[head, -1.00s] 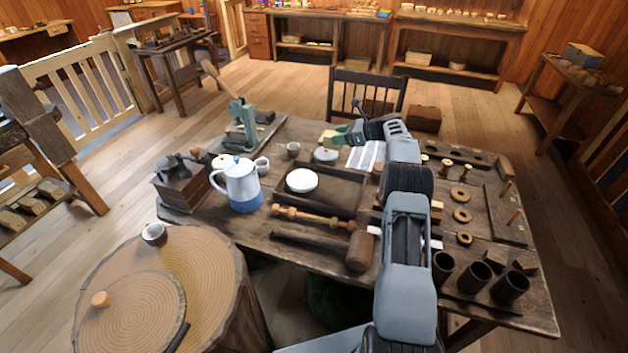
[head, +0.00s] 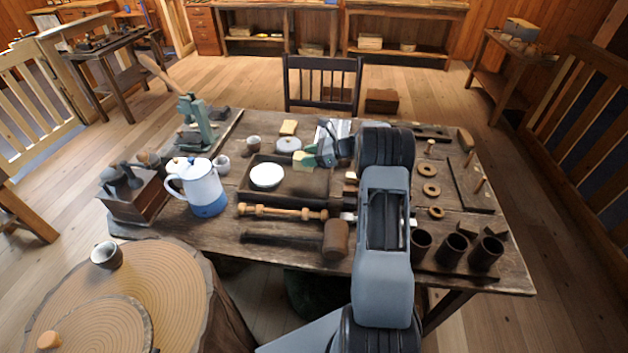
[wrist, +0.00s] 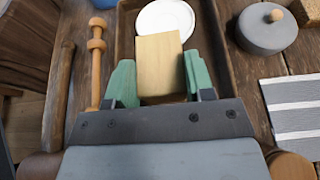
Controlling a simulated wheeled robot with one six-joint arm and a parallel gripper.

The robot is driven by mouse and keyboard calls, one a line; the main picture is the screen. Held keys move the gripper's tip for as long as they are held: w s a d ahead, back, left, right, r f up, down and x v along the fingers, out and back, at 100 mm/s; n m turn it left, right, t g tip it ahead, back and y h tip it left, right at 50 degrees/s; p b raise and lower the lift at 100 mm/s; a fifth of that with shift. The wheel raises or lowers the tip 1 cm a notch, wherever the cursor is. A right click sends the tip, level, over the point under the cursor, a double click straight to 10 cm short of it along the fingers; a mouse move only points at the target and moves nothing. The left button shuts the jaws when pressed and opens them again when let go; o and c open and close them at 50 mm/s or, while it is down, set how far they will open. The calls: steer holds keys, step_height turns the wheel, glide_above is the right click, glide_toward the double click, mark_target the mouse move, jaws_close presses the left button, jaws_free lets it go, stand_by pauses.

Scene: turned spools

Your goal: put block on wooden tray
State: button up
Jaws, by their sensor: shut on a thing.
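My gripper (head: 312,158) has green fingers and is shut on a pale wooden block (head: 302,163). In the wrist view the block (wrist: 160,62) sits between the two fingers (wrist: 160,88). The wooden tray (head: 308,186) is dark, shallow and rimmed, at the middle of the workbench. In the head view the block appears at the tray's back edge; in the wrist view it appears over the tray, in front of a white dish (wrist: 166,17). The dish (head: 267,176) lies in the tray's left part. The block hides part of the tray floor; its height above it is unclear.
A round grey lidded pot (head: 288,145) and a tan piece (head: 289,127) stand behind the tray. A turned spindle (head: 282,212) and a mallet (head: 335,239) lie in front. A white and blue pot (head: 205,187) stands left. The tray's right part looks bare.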

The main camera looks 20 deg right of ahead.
steer(key=s+f, duration=0.3)
steer(key=f, duration=0.1)
steer(key=shift+s+f, duration=0.35)
steer(key=shift+f, duration=1.6)
steer(key=shift+f, duration=0.15)
steer(key=o, duration=1)
steer(key=shift+c, duration=0.2)
